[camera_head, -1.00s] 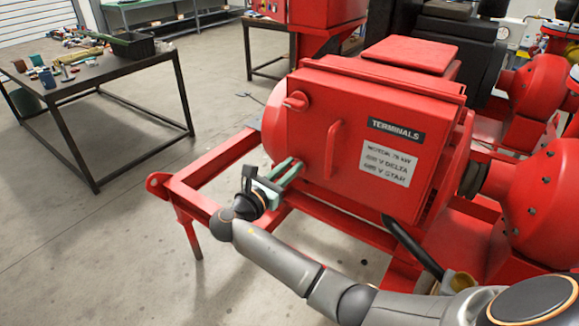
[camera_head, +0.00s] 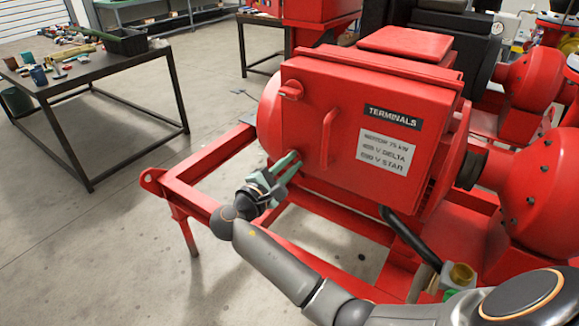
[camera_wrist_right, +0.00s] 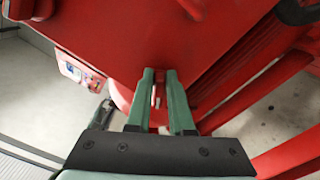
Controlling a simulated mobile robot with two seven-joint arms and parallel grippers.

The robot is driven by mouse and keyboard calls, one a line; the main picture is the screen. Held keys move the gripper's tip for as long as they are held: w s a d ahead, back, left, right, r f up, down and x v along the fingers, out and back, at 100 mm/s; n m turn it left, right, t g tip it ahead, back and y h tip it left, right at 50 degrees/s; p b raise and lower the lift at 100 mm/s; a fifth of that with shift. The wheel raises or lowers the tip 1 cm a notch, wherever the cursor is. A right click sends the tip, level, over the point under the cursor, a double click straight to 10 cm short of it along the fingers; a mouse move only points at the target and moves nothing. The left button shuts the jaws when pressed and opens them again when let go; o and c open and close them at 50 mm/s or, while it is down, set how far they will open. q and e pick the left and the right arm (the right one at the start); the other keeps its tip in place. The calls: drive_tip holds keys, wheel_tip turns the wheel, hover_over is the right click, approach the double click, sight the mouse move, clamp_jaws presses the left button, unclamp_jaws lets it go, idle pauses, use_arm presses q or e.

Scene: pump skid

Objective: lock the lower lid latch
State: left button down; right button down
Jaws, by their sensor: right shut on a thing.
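The red terminal box (camera_head: 350,185) has a closed-looking lid with a "TERMINALS" label and a bar handle (camera_head: 328,138). The upper lid latch (camera_head: 291,90) is a red knob at the lid's upper left. My right gripper (camera_head: 288,162) reaches the lid's lower left edge with its green fingers. In the right wrist view, the fingers (camera_wrist_right: 158,78) are close together around a small red part (camera_wrist_right: 157,94), apparently the lower lid latch. The fingers cover most of that latch, so its angle cannot be told. My left gripper is out of view.
The red skid frame (camera_head: 195,165) runs below and left of the box. A black cable (camera_head: 405,235) leaves the box underneath. A dark table (camera_head: 85,75) with tools and a black bin stands at the left. The floor between table and skid is mostly clear.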

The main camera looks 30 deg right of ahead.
drive_tip(key=m+b, duration=0.2)
drive_tip(key=m, duration=0.1)
drive_tip(key=shift+s+d+f, duration=0.1)
drive_tip(key=shift+f, duration=0.3)
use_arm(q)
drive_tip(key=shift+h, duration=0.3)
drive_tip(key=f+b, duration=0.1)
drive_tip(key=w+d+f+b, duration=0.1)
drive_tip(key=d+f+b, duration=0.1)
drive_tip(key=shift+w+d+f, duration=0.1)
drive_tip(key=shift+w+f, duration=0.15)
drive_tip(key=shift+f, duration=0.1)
use_arm(e)
drive_tip(key=m, duration=0.3)
drive_tip(key=shift+f+m, duration=0.15)
drive_tip(key=shift+m, duration=0.25)
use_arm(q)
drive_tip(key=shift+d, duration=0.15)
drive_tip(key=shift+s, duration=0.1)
use_arm(e)
drive_tip(key=c, duration=0.8)
unclamp_jaws()
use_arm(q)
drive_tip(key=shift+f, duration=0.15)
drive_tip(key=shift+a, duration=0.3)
